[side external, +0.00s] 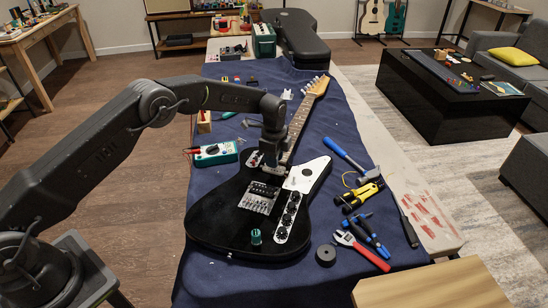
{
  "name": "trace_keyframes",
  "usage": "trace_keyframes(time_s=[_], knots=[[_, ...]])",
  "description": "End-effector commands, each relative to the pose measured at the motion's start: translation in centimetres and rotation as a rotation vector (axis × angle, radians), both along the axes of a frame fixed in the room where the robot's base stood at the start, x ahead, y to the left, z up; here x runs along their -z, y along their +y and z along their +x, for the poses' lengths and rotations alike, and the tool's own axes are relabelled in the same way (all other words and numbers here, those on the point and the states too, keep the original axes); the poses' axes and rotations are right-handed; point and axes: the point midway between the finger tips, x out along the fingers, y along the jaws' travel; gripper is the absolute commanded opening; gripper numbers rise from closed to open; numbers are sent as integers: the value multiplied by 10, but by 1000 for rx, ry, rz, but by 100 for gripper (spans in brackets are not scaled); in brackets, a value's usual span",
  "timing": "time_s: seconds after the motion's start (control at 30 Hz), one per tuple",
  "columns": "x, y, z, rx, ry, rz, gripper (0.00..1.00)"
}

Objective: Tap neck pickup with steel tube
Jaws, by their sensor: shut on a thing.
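A black electric guitar (213,208) with a white pickguard (307,178) lies face up on the blue cloth, its neck (302,116) pointing to the back right. My gripper (268,164) points down over the upper body, close to where the neck joins. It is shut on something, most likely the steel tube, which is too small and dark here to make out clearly. The neck pickup (273,172) is mostly hidden at the gripper's tip. I cannot tell whether the held thing touches it. The bridge (256,204) and control knobs (289,214) lie nearer the camera.
A blue-handled hammer (344,154), yellow-black strippers (362,196), a red-handled wrench (368,255) and a black roll (326,254) lie right of the guitar. A teal meter (215,154) is at left. A green knob-like object (256,237) stands on the body.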

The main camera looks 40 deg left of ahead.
Motion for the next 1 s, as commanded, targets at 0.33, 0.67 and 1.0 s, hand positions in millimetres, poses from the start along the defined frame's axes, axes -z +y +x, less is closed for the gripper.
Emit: trace_keyframes(time_s=[0.33,0.67,1.0], knots=[[6,0,0,0,0,0,7],[12,0,0,0,0,0,7],[1,0,1,0,-2,-1,7]])
